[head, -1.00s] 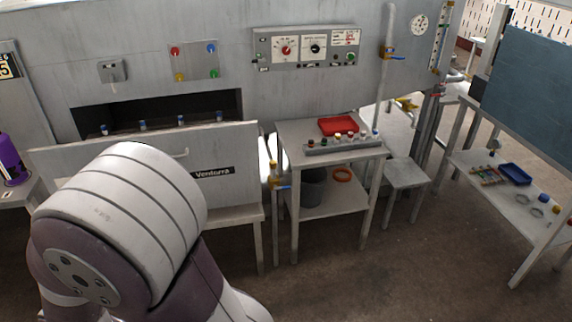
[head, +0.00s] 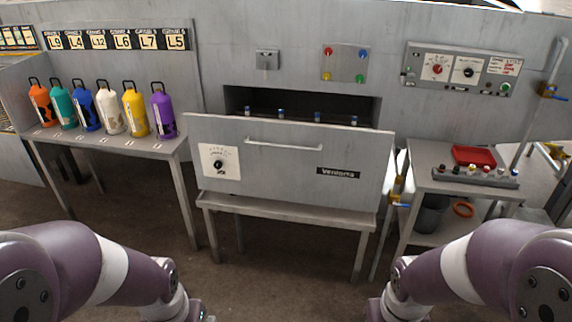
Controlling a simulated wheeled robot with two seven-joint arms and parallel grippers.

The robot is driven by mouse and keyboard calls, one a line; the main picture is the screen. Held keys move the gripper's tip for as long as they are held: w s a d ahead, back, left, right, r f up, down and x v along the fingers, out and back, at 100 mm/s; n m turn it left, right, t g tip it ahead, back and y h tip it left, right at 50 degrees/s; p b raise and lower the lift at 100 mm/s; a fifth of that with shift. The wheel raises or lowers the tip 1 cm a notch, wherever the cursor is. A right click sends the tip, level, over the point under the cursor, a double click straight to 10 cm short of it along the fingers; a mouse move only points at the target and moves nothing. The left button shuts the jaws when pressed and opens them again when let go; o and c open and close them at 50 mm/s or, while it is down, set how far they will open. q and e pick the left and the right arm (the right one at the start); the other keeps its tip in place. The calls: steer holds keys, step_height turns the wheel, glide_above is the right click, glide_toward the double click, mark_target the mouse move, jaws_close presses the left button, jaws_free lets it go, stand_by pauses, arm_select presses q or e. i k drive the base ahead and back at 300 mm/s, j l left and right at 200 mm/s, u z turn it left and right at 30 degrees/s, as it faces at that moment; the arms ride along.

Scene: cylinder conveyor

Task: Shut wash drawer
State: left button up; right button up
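The wash drawer (head: 278,175) has a light grey front with a bar handle (head: 284,146), a dial (head: 219,163) at its left and a "Ventorra" label at its right. It stands out from the wall above a grey stand. Behind its front is a dark opening (head: 270,99) where several small blue-capped items show. Parts of both my arms show at the lower left and lower right, in front of and below the drawer. Neither gripper is in view.
Several coloured bottles (head: 110,108) stand on a shelf at the left. A side table (head: 430,165) with a red tray (head: 474,156) stands close to the drawer's right. A yellow-and-blue valve (head: 396,192) is between them. The floor before the drawer is clear.

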mark_target(327, 163)
steer(key=i+l, duration=0.15)
steer(key=i, duration=0.35)
steer(key=i+l+u, duration=0.1)
steer(key=i, duration=0.4)
steer(key=i+l, duration=0.2)
steer(key=i, duration=0.3)
steer(key=i+l, duration=0.2)
steer(key=i, duration=0.3)
steer(key=i+l+u, duration=0.1)
steer(key=i, duration=0.4)
